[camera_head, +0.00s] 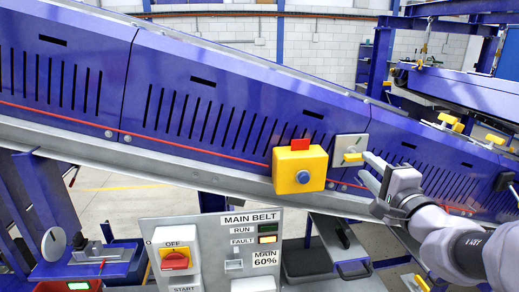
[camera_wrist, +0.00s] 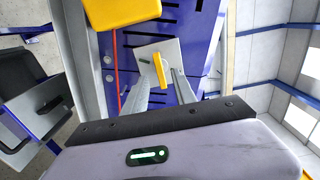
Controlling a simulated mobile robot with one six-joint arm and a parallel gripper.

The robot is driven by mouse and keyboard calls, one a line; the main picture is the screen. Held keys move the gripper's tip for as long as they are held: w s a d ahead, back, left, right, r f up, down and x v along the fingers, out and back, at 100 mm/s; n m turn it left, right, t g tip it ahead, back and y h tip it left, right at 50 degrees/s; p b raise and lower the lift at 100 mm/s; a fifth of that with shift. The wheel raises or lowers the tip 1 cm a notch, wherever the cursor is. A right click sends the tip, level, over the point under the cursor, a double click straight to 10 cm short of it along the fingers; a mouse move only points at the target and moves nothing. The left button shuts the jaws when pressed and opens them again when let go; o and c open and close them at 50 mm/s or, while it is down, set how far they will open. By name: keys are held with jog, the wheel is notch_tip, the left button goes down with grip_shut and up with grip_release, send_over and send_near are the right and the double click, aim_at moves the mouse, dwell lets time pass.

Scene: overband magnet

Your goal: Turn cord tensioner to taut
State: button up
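What I take for the cord tensioner is a pale square plate (camera_head: 345,144) with a yellow lever (camera_head: 353,157), on the blue conveyor side. In the head view the lever lies roughly level, pointing right. In the wrist view the plate (camera_wrist: 147,54) appears tilted, with the yellow lever (camera_wrist: 160,72) standing nearly upright in the picture. My gripper (camera_head: 367,168) is open, just right of the lever in the head view. In the wrist view its fingers (camera_wrist: 166,80) are apart, with the lever's end near the gap between the tips. I cannot tell whether they touch it.
A yellow box with a blue button (camera_head: 304,177) and red flag sits close left of the plate. A red cord (camera_head: 200,148) runs along the conveyor (camera_head: 220,95). A MAIN BELT panel (camera_head: 218,255) with a red-yellow switch stands below. A black tray (camera_head: 306,262) is beside it.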

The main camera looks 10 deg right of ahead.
aim_at(360, 160)
jog(key=w, duration=0.5)
jog(key=shift+w+a, duration=0.1)
jog(key=shift+w, duration=0.3)
grip_shut()
